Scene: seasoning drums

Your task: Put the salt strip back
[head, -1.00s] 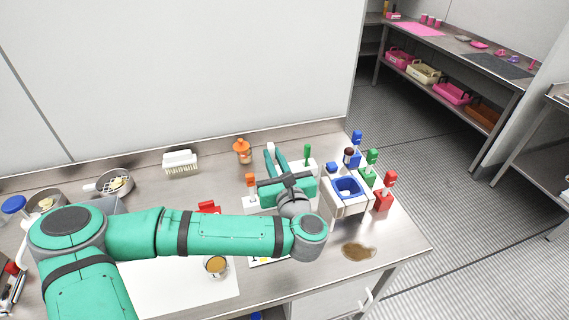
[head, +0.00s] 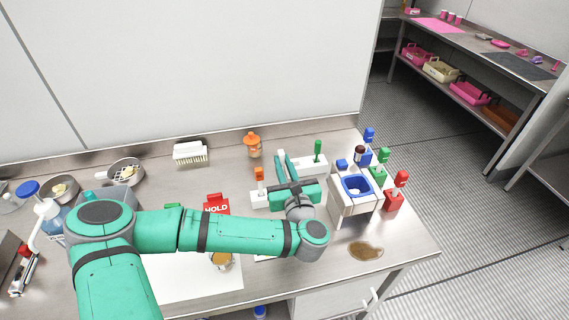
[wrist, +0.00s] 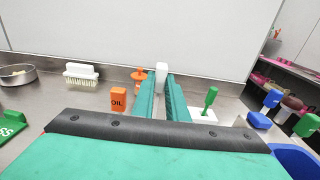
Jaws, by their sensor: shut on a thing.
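My gripper (wrist: 161,84) is shut on a small white piece (wrist: 162,70), whose top stands above the fingertips in the wrist view. I take it for the salt strip, but no label shows. In the head view my gripper (head: 283,157) points toward the back wall, between an orange tag (head: 259,174) and a green tag (head: 318,148). The orange tag reads OIL in the wrist view (wrist: 118,99). A white base shows below the green tag (head: 313,165) and below the orange one (head: 259,199). My fingers hide the part between, and the held piece's lower end.
Right of my gripper stands a white holder with a blue-rimmed opening (head: 341,202), with blue, green and red tags beside it. An orange-topped jar (head: 253,146) and a brush (head: 190,154) stand behind. A red HOLD sign (head: 216,205) is left. A brown spill (head: 366,251) lies front right.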

